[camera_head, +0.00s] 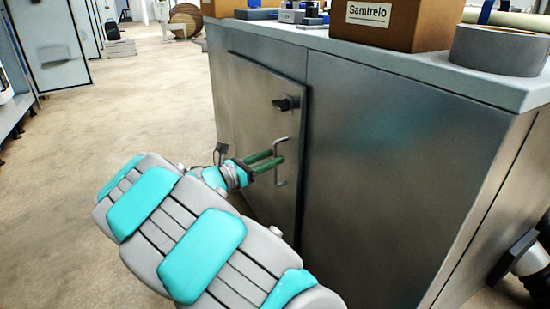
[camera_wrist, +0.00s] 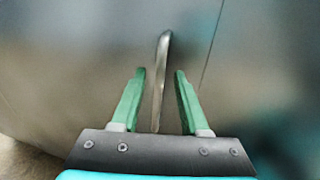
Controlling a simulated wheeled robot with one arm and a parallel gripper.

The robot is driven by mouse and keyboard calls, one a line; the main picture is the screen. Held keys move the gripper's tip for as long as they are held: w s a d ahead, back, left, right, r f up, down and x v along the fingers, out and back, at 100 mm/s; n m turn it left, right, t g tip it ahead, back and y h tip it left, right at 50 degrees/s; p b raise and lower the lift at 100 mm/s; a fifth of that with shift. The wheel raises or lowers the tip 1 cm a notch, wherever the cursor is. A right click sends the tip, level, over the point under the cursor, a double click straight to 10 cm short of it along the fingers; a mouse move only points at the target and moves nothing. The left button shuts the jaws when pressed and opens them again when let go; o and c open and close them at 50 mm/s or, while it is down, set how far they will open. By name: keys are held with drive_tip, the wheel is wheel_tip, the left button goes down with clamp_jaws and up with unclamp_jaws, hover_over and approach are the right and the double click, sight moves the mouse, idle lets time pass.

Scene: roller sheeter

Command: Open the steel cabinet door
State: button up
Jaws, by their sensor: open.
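The steel cabinet door (camera_head: 250,115) is a grey metal panel on the left part of the cabinet front, and it looks shut. A bent metal bar handle (camera_head: 281,161) stands upright near its right edge, below a black knob or latch (camera_head: 287,103). My gripper (camera_head: 280,158) is open at the handle, with two green fingers. In the wrist view the handle (camera_wrist: 162,70) rises between the fingers of my gripper (camera_wrist: 160,75), with gaps visible on both sides. How deep the handle lies between the fingers is hard to tell.
The cabinet's worktop (camera_head: 390,65) carries a cardboard box (camera_head: 375,28) marked "Samtrelo" and a grey tape roll (camera_head: 498,50). Open concrete floor (camera_head: 120,110) lies left of the cabinet. A grey locker (camera_head: 50,45) stands at the far left.

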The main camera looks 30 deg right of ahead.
drive_tip(key=shift+x, duration=1.05)
clamp_jaws()
idle(0.7)
